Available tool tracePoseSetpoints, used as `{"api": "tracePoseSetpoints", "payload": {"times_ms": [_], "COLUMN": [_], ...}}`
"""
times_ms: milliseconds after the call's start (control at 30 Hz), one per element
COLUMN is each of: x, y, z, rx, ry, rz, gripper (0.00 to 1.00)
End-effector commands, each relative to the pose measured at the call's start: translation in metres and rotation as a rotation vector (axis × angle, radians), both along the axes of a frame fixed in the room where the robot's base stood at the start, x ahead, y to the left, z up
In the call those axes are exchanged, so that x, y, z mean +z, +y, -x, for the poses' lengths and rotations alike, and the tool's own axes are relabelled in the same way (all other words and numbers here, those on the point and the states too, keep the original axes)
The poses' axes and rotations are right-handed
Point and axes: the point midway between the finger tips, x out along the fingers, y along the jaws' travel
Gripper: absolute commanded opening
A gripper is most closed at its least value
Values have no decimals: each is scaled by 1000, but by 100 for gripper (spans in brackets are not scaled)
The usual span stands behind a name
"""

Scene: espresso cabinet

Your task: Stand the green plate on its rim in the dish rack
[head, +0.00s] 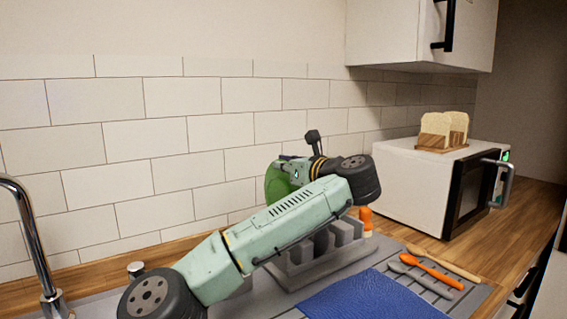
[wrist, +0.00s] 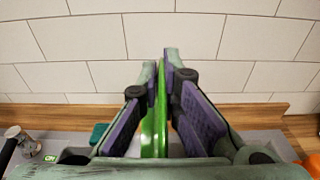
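The green plate (head: 276,185) shows in the head view behind my arm, upright, partly hidden by my arm. In the wrist view the plate (wrist: 155,125) is seen nearly edge-on between the purple finger pads. My gripper (wrist: 162,75) is shut on it, with the fingertips close together on either side. The grey dish rack (head: 300,268) stands on the counter below and behind my forearm, its upright dividers partly hidden. The plate appears above or behind the rack; whether its lower rim touches anything is hidden.
A blue cloth (head: 372,298) lies in front of the rack. An orange spoon (head: 430,271) and other utensils lie to its right. An orange object (head: 366,220) stands by the rack. The microwave (head: 425,190) is at right, the tap (head: 30,235) at left, the tiled wall (head: 180,150) behind.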

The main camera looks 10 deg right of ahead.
Motion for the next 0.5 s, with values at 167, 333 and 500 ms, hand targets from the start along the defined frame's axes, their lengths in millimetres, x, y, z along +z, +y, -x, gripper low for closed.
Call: {"api": "tracePoseSetpoints", "payload": {"times_ms": [167, 333, 500], "x": [-12, -22, -32], "y": [0, -1, -1], "z": [0, -1, -1], "rx": [0, 0, 0], "ry": [-1, 0, -1], "rz": [0, 0, 0], "gripper": [0, 0, 0]}}
